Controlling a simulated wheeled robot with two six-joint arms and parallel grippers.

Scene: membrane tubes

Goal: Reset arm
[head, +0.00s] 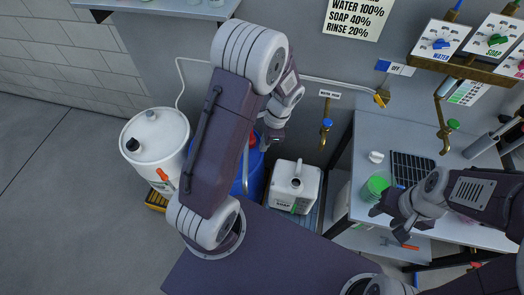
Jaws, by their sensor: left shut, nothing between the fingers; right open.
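My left arm rises in front of me and folds over at the top. My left gripper (268,142) points down beside the blue barrel, shut and empty; its fingertips are small and partly hidden. My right gripper (389,221) is at the right, over the front of the grey workbench (362,150). Its fingers are apart, with nothing seen between them. A cup of green liquid (376,185) stands on the bench just behind the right gripper's fingers, which cover part of its lower edge in this view.
A white drum (156,140) stands at the left, with a blue barrel (253,172) partly behind my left arm. A white soap jug (295,187) stands between barrel and bench. A dark grid mat (412,168) and white cap (376,157) lie on the bench. Brass taps (326,133) project from the wall.

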